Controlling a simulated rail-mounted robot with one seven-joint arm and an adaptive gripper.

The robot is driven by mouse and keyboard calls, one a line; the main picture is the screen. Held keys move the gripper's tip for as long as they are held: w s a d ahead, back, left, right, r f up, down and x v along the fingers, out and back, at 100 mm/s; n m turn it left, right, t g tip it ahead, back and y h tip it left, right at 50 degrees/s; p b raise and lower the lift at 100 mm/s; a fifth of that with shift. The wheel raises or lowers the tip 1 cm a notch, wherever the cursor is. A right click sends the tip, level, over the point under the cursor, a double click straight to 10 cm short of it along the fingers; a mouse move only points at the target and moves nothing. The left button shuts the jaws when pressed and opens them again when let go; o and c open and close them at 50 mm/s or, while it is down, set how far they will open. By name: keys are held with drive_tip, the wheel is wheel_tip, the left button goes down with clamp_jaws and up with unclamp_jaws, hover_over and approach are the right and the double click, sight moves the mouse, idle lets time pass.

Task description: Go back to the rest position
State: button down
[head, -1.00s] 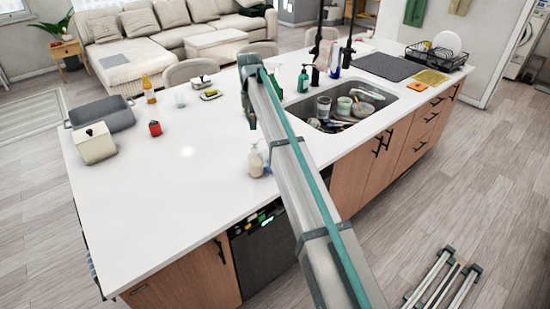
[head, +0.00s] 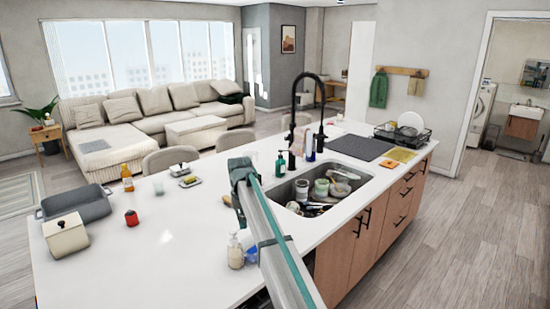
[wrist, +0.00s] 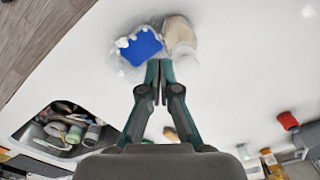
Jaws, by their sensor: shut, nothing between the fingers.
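My gripper (wrist: 158,82) is shut and empty in the wrist view, its fingertips together above the white countertop (head: 150,255). Just past the tips in that view are a blue object with a white edge (wrist: 145,43) and a cream-coloured bottle (wrist: 180,35). I cannot tell the exact gap between tips and objects. In the head view my arm reaches up from the bottom centre over the counter; the fingers are not clearly visible there. A soap bottle (head: 235,252) stands beside my arm.
The sink (head: 290,190) to the right of my arm holds several dishes, with a black faucet (head: 320,100) behind it. A grey pan (head: 85,207), white canister (head: 66,236) and red jar (head: 131,218) stand at left. Open counter lies between.

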drive_tip(key=s+d+f+m, duration=0.1)
drive_tip(key=s+d+f, duration=0.7)
drive_tip(key=d+f, duration=0.45)
drive_tip(key=s+d+f+m, duration=0.1)
drive_tip(key=s+d+f, duration=0.5)
drive_tip(key=s, duration=0.3)
drive_tip(key=s+d+f, duration=0.6)
drive_tip(key=s, duration=0.3)
drive_tip(key=s+d+f+m, duration=0.1)
drive_tip(key=s+d+f, duration=0.5)
drive_tip(key=s, duration=0.2)
drive_tip(key=s+f+g+b, duration=0.6)
drive_tip(key=s+f+b, duration=0.3)
drive_tip(key=s+f, duration=1.8)
drive_tip(key=shift+s+a+f+g+b, duration=0.3)
drive_tip(key=shift+s+a+f+g, duration=0.1)
drive_tip(key=shift+s, duration=0.15)
